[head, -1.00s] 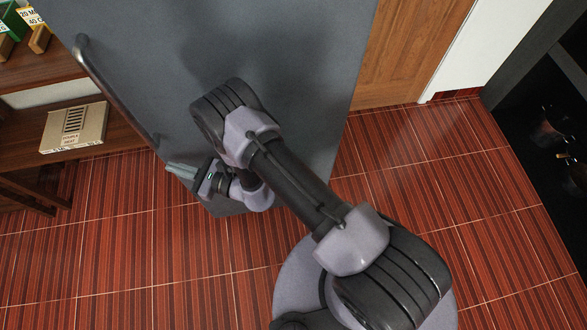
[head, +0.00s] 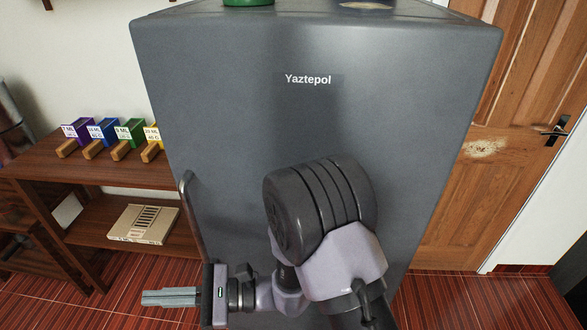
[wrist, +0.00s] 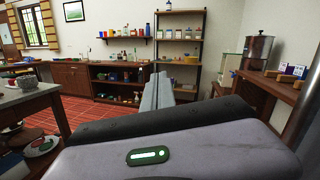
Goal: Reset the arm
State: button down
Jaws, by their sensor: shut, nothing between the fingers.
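My gripper (head: 170,297) is at the lower left of the head view, pointing left, in front of the lower part of a grey cabinet labelled "Yaztepol" (head: 400,110). Its fingers are together with nothing between them. In the wrist view the closed fingers (wrist: 157,92) point away into the room. My arm is folded in front of the cabinet, and its lower links run out of the bottom of the head view.
The cabinet's long handle (head: 188,215) is close to my gripper. A wooden shelf unit (head: 60,165) with colored boxes and a flat carton (head: 143,224) stands at left. A wooden door (head: 490,150) is at right. Red tiled floor (wrist: 95,115) lies open in the wrist view.

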jog(key=s+d+r+n+h, duration=0.4)
jog(key=d+h, duration=0.1)
jog(key=d, duration=0.3)
jog(key=s+d+r+n+h, duration=0.3)
jog(key=s+d+n+h, duration=0.1)
jog(key=d, duration=0.4)
jog(key=w+d+r+t+h, duration=0.1)
jog(key=d+t+h, duration=0.3)
jog(key=d, duration=0.6)
jog(key=w+d+r+t+h, duration=0.1)
jog(key=d+t+h, duration=0.3)
jog(key=d, duration=0.6)
jog(key=shift+w+r+t, duration=0.35)
jog(key=shift+w+t, duration=0.5)
jog(key=shift+t, duration=0.15)
jog(key=shift+d, duration=0.1)
